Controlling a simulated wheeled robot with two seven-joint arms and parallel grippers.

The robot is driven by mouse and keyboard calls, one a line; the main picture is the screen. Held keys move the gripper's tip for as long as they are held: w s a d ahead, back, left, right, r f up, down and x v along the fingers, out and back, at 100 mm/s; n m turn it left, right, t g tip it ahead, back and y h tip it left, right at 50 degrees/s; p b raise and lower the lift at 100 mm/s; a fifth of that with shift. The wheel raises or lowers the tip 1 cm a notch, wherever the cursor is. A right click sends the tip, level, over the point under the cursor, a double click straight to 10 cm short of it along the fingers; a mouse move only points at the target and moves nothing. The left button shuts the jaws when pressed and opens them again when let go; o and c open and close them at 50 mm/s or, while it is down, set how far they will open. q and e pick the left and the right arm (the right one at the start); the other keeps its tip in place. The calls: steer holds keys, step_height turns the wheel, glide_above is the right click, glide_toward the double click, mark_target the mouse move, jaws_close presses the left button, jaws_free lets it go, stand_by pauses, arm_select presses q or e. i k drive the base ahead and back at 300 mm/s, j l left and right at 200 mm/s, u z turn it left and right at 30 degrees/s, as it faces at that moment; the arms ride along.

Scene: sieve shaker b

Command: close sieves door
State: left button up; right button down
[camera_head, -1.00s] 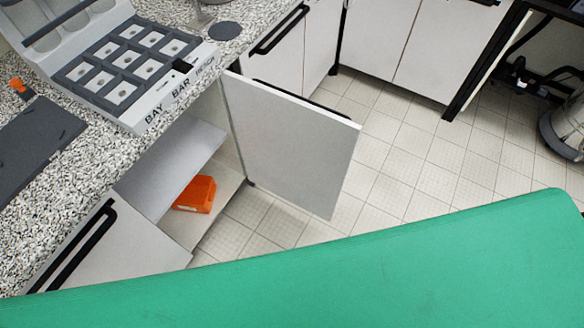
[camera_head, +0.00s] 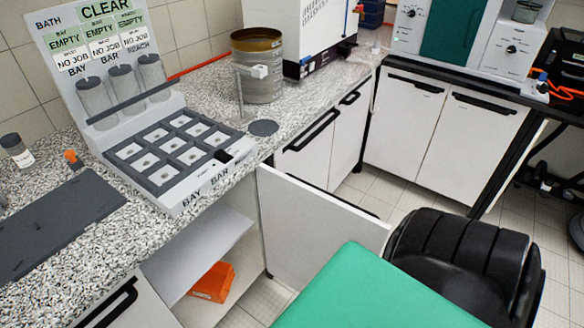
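The white cabinet door (camera_head: 318,228) under the counter stands swung open, out into the room. Its hinge side is at the right edge of the open cabinet, below the sample tray stand. Inside the cabinet are a white shelf (camera_head: 195,250) and an orange bin (camera_head: 213,283) on the bottom. A stack of round metal sieves (camera_head: 259,75) stands on the counter above. Neither gripper is in view. A green surface (camera_head: 360,295) and a black rounded part (camera_head: 465,265) fill the lower right and hide part of the door's lower edge.
The speckled counter (camera_head: 100,245) carries a sample stand (camera_head: 180,155) with labelled bays, a dark mat (camera_head: 50,225) and a white machine (camera_head: 300,35). Closed white cabinets (camera_head: 400,125) line the back. Tiled floor (camera_head: 370,185) shows beyond the open door.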

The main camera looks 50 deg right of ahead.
mark_target(304, 224)
steer(key=l+u, duration=0.15)
steer(key=l, duration=0.3)
steer(key=k+l+u, duration=0.2)
steer(key=l, duration=0.2)
steer(key=k+l+u, duration=0.15)
steer(key=l, duration=0.25)
steer(key=k+l+u, duration=0.2)
steer(key=l, duration=0.2)
steer(key=k+l, duration=0.15)
steer(key=l, duration=0.25)
steer(key=k+l, duration=0.1)
steer(key=l, duration=0.25)
steer(key=k+l, duration=0.15)
steer(key=l, duration=0.25)
steer(key=k+l, duration=0.15)
steer(key=l, duration=0.2)
steer(key=k+l, duration=0.1)
steer(key=l, duration=0.3)
